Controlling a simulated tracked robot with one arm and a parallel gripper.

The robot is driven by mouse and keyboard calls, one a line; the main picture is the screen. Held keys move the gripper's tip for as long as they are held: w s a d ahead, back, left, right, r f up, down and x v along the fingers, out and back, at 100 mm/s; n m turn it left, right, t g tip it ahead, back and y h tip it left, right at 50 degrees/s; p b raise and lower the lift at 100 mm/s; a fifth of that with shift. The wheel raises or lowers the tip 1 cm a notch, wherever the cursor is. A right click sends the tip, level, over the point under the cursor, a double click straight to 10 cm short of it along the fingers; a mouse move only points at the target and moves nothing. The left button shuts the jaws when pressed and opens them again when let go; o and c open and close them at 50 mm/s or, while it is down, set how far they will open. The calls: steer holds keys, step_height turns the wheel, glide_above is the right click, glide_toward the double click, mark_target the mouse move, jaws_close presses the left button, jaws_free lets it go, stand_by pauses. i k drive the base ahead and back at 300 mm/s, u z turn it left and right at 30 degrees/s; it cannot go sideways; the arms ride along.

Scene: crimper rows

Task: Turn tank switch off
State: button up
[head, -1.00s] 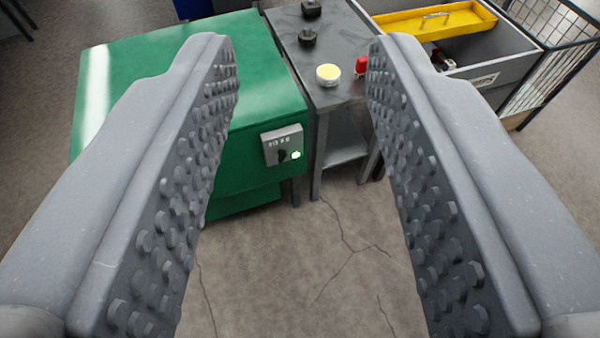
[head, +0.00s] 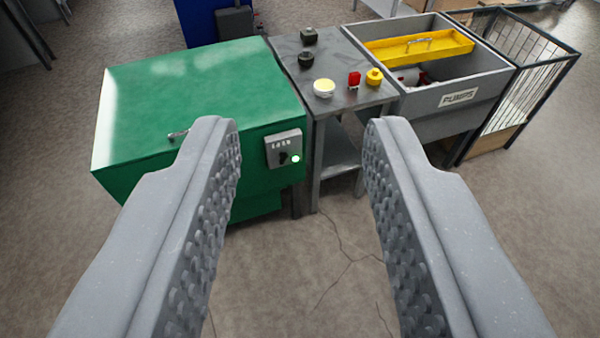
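The green tank (head: 200,90) stands ahead and left of centre, with a closed-looking top. On its front at the right is a grey switch box (head: 284,149) with a dark knob (head: 283,159) and a small pale, lit lamp (head: 295,159). The knob's exact angle is too small to tell. My gripper (head: 300,130) is open and empty, its two studded grey fingers wide apart. In the picture the switch box lies between the fingers, nearer the left one. The fingers appear apart from it.
A grey table (head: 335,68) beside the tank holds black, white, red and yellow parts. Right of it are a grey bin (head: 440,95) labelled PUMPS with a yellow tray (head: 420,46), and a wire cage (head: 535,75). Open floor (head: 320,270) lies in front.

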mark_target(283, 156)
steer(key=u, duration=0.15)
steer(key=i, duration=0.85)
steer(key=z, duration=0.05)
